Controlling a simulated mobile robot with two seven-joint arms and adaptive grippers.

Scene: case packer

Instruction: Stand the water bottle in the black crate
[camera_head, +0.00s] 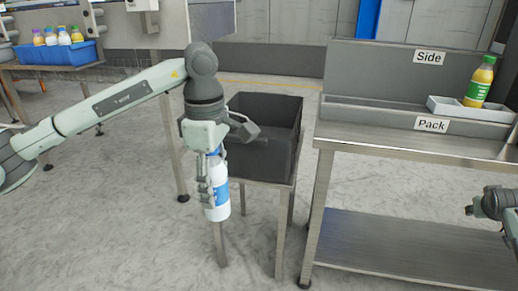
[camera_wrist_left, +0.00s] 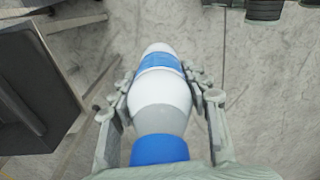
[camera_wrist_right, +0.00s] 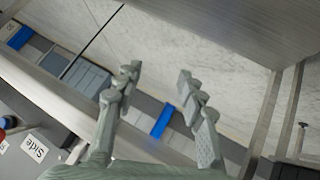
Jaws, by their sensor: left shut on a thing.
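The water bottle (camera_head: 218,197) is white with a blue label and hangs upright in my left gripper (camera_head: 211,180), in front of the black crate. In the left wrist view the bottle (camera_wrist_left: 160,95) lies between both fingers of the left gripper (camera_wrist_left: 162,95), its blue cap nearest the camera. The black crate (camera_head: 276,150) stands on a small metal stand; its inside looks empty from here. The crate also shows at the left edge of the left wrist view (camera_wrist_left: 45,85). My right gripper (camera_wrist_right: 158,85) is open and empty in its wrist view; in the head view it is at the right edge.
A steel table (camera_head: 400,150) with "Side" and "Pack" signs stands to the right of the crate. On it a white tray (camera_head: 445,105) holds a juice bottle (camera_head: 480,82). A blue bin (camera_head: 55,54) with several bottles is at the far left. Open floor lies in front.

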